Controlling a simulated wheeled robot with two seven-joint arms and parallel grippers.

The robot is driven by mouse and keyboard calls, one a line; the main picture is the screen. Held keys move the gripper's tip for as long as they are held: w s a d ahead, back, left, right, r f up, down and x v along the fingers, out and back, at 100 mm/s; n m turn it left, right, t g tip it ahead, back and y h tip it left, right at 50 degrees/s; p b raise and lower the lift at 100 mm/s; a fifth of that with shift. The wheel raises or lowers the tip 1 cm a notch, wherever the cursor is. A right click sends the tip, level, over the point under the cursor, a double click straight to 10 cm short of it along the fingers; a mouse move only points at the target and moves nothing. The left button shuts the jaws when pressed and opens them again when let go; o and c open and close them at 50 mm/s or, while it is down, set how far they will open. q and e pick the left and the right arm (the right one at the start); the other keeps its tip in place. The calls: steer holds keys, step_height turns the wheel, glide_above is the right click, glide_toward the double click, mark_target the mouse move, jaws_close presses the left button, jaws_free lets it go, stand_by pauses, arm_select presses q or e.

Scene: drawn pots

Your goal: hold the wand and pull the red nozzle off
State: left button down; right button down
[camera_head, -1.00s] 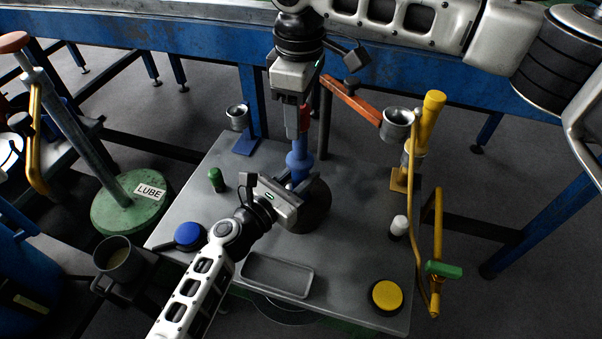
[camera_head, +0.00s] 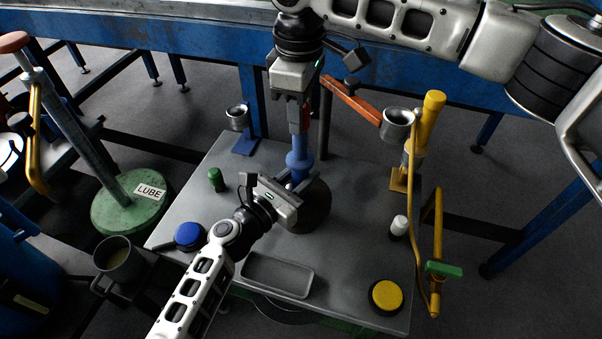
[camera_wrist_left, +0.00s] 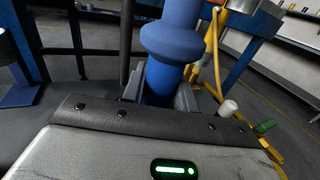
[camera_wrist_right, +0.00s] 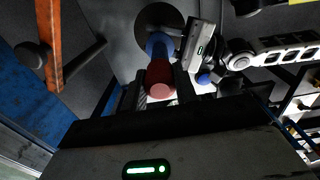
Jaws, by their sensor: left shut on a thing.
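The wand (camera_head: 299,161) is blue with a wider collar and stands upright over the grey bench plate. Its red nozzle (camera_head: 304,118) is at the top. My left gripper (camera_head: 292,184) is shut on the wand's lower blue part, below the collar; the left wrist view shows the blue shaft (camera_wrist_left: 172,78) between its fingers. My right gripper (camera_head: 303,98) points down from above, its fingers on either side of the nozzle. The right wrist view shows the red nozzle (camera_wrist_right: 160,80) between these fingers, with small gaps beside it. The wand's lower end is hidden behind my left gripper.
On the plate (camera_head: 345,250) are a green peg (camera_head: 216,180), a blue button (camera_head: 189,236), a yellow button (camera_head: 387,295), a white-topped peg (camera_head: 399,225) and a shallow tray (camera_head: 277,275). An orange arm (camera_head: 352,101) with a metal cup (camera_head: 397,124) and a yellow post (camera_head: 431,115) stand to the right.

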steer(key=shift+r, duration=3)
arm_select(q)
steer(key=c, duration=1)
jaws_free()
